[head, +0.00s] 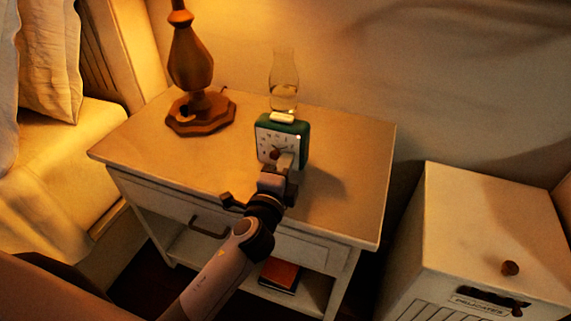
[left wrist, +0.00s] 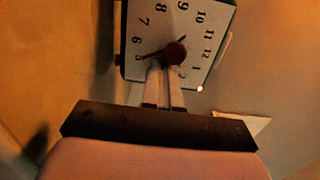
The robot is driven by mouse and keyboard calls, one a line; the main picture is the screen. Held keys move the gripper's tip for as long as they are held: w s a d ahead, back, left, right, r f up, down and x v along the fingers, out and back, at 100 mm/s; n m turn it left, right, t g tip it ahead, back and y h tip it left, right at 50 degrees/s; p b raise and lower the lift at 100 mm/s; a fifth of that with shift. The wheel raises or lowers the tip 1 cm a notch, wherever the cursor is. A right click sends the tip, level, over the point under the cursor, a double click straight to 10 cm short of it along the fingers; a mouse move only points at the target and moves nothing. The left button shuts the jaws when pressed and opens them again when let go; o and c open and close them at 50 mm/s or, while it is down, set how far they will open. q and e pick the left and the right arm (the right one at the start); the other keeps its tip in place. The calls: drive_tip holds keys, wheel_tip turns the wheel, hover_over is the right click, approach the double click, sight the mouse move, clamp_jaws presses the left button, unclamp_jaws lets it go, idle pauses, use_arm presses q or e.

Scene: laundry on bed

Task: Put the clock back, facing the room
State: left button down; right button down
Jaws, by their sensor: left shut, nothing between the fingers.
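The clock (head: 300,128) has a green case and a square white face. It stands upright on the nightstand (head: 345,205), its face turned toward my side. In the left wrist view the clock face (left wrist: 205,25) appears rotated, with black numerals and a dark round hub. My left gripper (head: 284,163) is shut and empty, its fingertips right at the lower part of the face; I cannot tell whether they touch it. In the left wrist view the closed fingers (left wrist: 165,75) overlap the face's lower edge. My right gripper is not in view.
A wooden lamp (head: 192,60) stands at the nightstand's back left. A glass carafe (head: 284,85) is close behind the clock. The tabletop right of the clock is clear. A red book (head: 281,273) lies on the lower shelf. A white box (head: 480,225) stands at right, the bed (head: 85,135) at left.

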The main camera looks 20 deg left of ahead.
sight(261, 135)
use_arm(q)
drive_tip(key=w+a, duration=0.8)
drive_tip(key=a, duration=0.1)
drive_tip(key=shift+w, duration=0.15)
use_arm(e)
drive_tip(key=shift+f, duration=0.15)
use_arm(q)
drive_tip(key=shift+d, duration=0.1)
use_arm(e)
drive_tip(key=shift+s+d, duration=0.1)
